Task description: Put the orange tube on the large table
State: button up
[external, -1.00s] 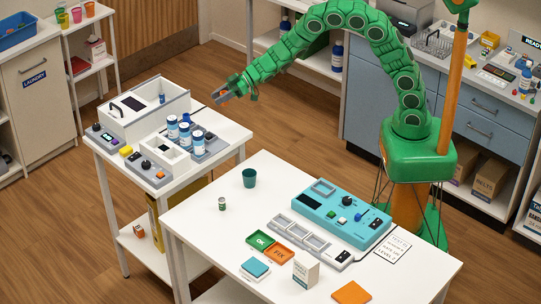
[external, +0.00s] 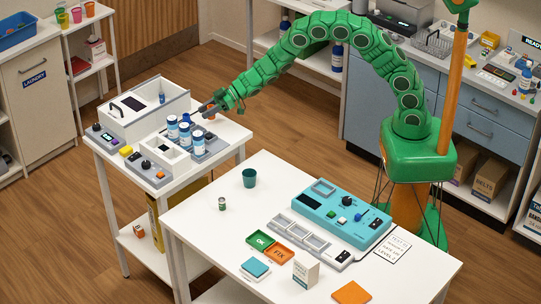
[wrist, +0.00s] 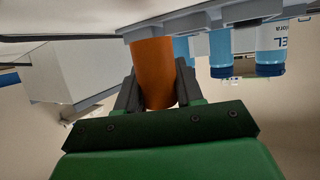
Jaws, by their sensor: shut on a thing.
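The orange tube (wrist: 153,72) is between the two dark fingers of my gripper (wrist: 158,95) in the wrist view. My gripper is shut on it. In the external view my gripper (external: 205,109) is low over the back of the small white table (external: 232,134), just behind the blue-and-white bottles, and the tube (external: 211,117) shows only as a small orange patch. The large white table (external: 215,240) stands in front, to the right.
Several bottles (external: 185,134) stand in a grey rack close to my gripper. The large table carries a teal cup (external: 250,178), a small can (external: 222,204), a teal device (external: 325,215) and OK and FIX trays (external: 277,254). Its left front and back middle are clear.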

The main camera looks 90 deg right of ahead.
jog(key=shift+f, duration=1.3)
jog(key=shift+f, duration=0.15)
jog(key=o, duration=1)
jog(key=shift+s+d+r, duration=0.2)
jog(key=shift+s+r, duration=0.15)
jog(key=shift+s, duration=0.05)
jog(key=shift+o, duration=0.3)
jog(key=v, duration=1.1)
